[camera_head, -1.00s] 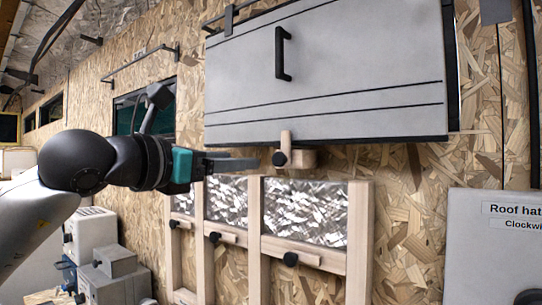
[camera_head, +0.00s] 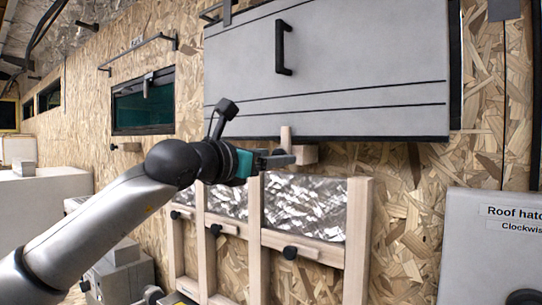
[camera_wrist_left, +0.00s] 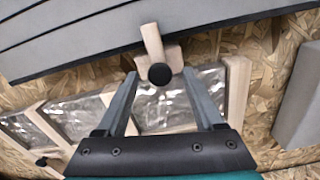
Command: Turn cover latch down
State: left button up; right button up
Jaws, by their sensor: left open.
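The cover latch is a pale wooden bar (camera_head: 286,138) pointing up over the lower edge of the grey cover (camera_head: 340,75). In the left wrist view the latch bar (camera_wrist_left: 153,40) leans slightly left, with a black round knob (camera_wrist_left: 160,74) at its lower end, in front of a wooden block (camera_wrist_left: 174,58). My left gripper (camera_head: 292,158) is at the latch and open. In the left wrist view its two fingers (camera_wrist_left: 160,78) lie left and right of the knob, with gaps showing on both sides. In the head view the fingers partly hide the knob. My right gripper is not in view.
Below the cover is a wooden frame (camera_head: 359,240) with foil panels and smaller knobbed latches (camera_head: 290,253). A grey box labelled "Roof hatch" (camera_head: 490,245) stands at the right. A black handle (camera_head: 281,48) sits on the cover. The chipboard wall right of the latch (camera_head: 395,200) is clear.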

pick_arm(q)
grip_shut()
dwell(0.4)
jog(key=m+b, duration=0.4)
jog(key=m, duration=1.3)
jog(key=shift+m+b, duration=0.3)
jog(key=shift+m, duration=0.1)
dwell(0.7)
grip_release()
